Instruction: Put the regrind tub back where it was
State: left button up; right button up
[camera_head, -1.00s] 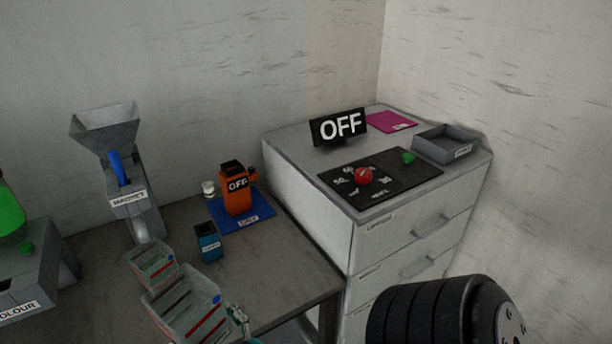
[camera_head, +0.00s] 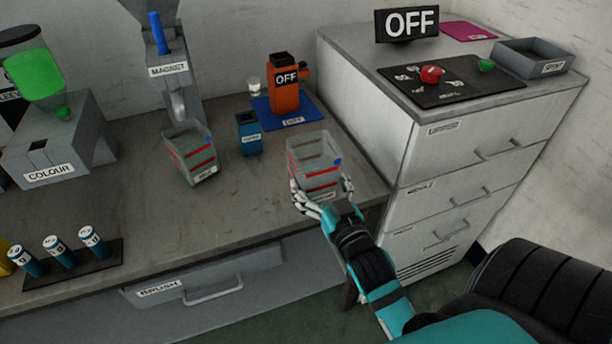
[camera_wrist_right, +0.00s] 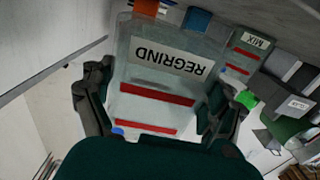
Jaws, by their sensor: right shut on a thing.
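The regrind tub (camera_head: 315,160) is a clear tub with red bands and a blue spot, near the right end of the bench. My right gripper (camera_head: 321,200) is shut on it from the front, one finger on each side. In the right wrist view the tub (camera_wrist_right: 160,85) shows its REGRIND label upside down, between the fingers of the gripper (camera_wrist_right: 155,110). Whether the tub touches the bench I cannot tell. My left gripper is not in view.
A similar clear tub (camera_head: 190,155) stands to the left; the wrist view shows a MIX label (camera_wrist_right: 255,41). A small blue box (camera_head: 249,134), an orange device (camera_head: 288,85) on a blue mat (camera_head: 268,117), and the magnet hopper (camera_head: 170,75) stand behind. The drawer cabinet (camera_head: 400,150) is close on the right.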

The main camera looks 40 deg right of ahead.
aim_at(305, 163)
jog(key=x, duration=0.6)
jog(key=shift+f, duration=0.25)
jog(key=shift+w+f, duration=0.2)
jog(key=shift+w, duration=0.3)
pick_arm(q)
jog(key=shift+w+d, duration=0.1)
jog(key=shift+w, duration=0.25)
pick_arm(e)
jog(key=shift+f, duration=1.65)
jog(key=o, duration=1.4)
jog(key=shift+f, duration=0.15)
